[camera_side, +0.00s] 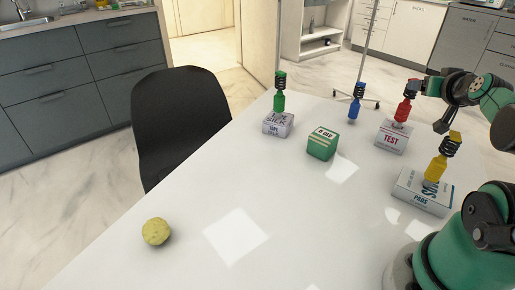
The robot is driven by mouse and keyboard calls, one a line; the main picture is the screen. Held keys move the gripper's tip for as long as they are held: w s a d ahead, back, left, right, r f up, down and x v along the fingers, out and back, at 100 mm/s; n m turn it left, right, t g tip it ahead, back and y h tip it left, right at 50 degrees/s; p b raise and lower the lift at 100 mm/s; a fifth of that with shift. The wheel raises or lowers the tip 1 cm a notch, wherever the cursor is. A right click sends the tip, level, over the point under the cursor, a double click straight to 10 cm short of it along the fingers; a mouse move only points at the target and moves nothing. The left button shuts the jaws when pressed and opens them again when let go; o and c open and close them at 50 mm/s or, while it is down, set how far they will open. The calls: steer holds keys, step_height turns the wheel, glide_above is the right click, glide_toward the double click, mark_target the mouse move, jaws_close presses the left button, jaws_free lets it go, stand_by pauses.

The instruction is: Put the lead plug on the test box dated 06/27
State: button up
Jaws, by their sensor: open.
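A white box marked TEST (391,138) stands at the back right of the table; I cannot read a date on it. A red plug-like piece with a dark coil (403,109) appears upright on it. Similar pieces are green (279,101), on a white tape box (278,124), blue (354,108), seemingly on the bare table, and yellow (435,168), on a white pads box (424,191). I cannot tell which is the lead plug. My gripper (429,106) is open at the right, close to the red piece; contact cannot be told.
A green box (322,143) stands mid-table, and a yellowish ball (156,231) lies at the front left. The white table (180,265) is clear in its front middle. A black chair (180,115) stands at its left edge. Grey drawers (85,75) are beyond.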

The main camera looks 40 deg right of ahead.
steer(key=w+a+f+n+y, duration=0.1)
steer(key=w+a+n+y, duration=0.1)
steer(key=a, duration=0.6)
steer(key=w+a+f+n+g+y, duration=0.1)
steer(key=a+n+y, duration=0.3)
steer(key=a, duration=0.5)
steer(key=w+a+f+n+y, duration=0.2)
steer(key=w+a+n+y, duration=0.1)
steer(key=a, duration=0.5)
steer(key=shift+w+a+f+n+g+y, duration=0.2)
steer(key=shift+w+n+g+y, duration=0.1)
steer(key=shift+w+n+y, duration=0.25)
